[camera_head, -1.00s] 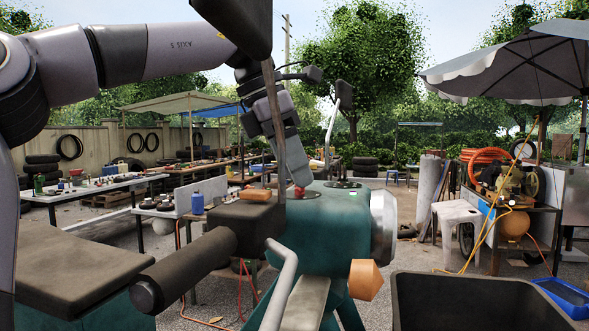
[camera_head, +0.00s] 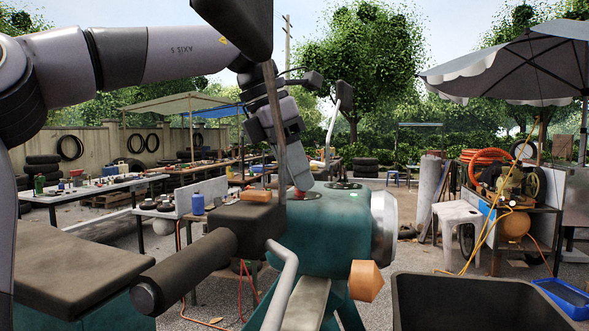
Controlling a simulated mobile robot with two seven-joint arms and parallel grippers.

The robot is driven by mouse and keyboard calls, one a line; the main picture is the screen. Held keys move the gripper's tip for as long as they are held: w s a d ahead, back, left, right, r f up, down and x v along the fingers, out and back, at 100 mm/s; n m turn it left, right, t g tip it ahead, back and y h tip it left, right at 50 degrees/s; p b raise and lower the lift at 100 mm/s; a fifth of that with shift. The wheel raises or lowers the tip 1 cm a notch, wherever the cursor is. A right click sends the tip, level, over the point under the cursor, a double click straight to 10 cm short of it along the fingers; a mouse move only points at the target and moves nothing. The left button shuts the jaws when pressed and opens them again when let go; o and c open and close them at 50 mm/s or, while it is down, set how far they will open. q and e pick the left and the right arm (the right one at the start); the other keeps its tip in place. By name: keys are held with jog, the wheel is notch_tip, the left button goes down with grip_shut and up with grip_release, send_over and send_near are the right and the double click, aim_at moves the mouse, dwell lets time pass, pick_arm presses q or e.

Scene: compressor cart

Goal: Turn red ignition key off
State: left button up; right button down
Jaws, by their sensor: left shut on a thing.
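The red ignition key (camera_head: 298,194) shows as a small red spot on top of the teal vehicle body (camera_head: 335,228), beside a dark round plate. My left gripper (camera_head: 299,186) reaches down from the upper left and is shut on the red key. Its fingers cover most of the key, so its turn angle cannot be read. A small green light (camera_head: 354,195) shows on a dark disc to the right of the key. My right gripper is not in view.
A dark handlebar grip (camera_head: 190,268) and a thin upright mirror stalk (camera_head: 277,130) stand close in front of my left arm. An orange lamp (camera_head: 365,281) sticks out below the body. A black bin (camera_head: 480,300) fills the lower right.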

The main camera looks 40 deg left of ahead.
pick_arm(q)
jog(key=n, duration=0.2)
jog(key=n+y, duration=0.1)
jog(key=n, duration=0.1)
jog(key=n+y, duration=0.1)
jog(key=n, duration=0.1)
jog(key=shift+d+t, duration=0.25)
jog(key=shift+t, duration=0.05)
jog(key=n+y, duration=0.2)
jog(key=n, duration=0.3)
jog(key=shift+d, duration=0.15)
jog(key=shift+g, duration=0.4)
jog(key=o, duration=1.1)
jog(key=shift+c, duration=0.2)
jog(key=v, duration=0.7)
jog(key=shift+d, duration=0.1)
